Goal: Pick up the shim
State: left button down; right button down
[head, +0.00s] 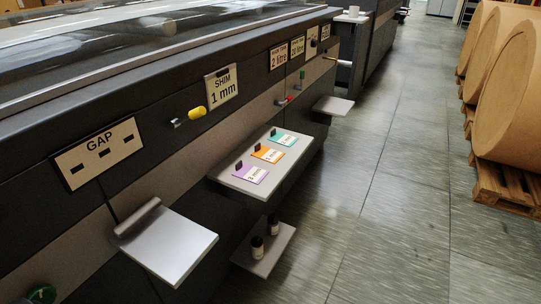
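Three flat coloured shims lie in a row on a grey shelf (262,193) on the side of the machine. The nearest is purple (244,175), the middle one is orange (263,153) and the farthest is teal (278,138). Each has a small dark upright tab and a pale label; the label numbers are too small to read surely. A sign reading "SHIM 1 mm" (221,85) is fixed to the machine above. Neither gripper is in view.
An empty metal shelf (172,249) sticks out below the GAP sign. Two dark bottles stand on a low shelf (262,262). A yellow-handled lever (197,112) juts from the panel. Large brown rolls (510,80) on pallets are at the right. The floor (390,200) between is clear.

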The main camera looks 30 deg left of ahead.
aim_at(272, 156)
jog(key=i+l+u, duration=0.15)
jog(key=u, duration=0.3)
jog(key=i+l+u, duration=0.2)
jog(key=u, duration=0.25)
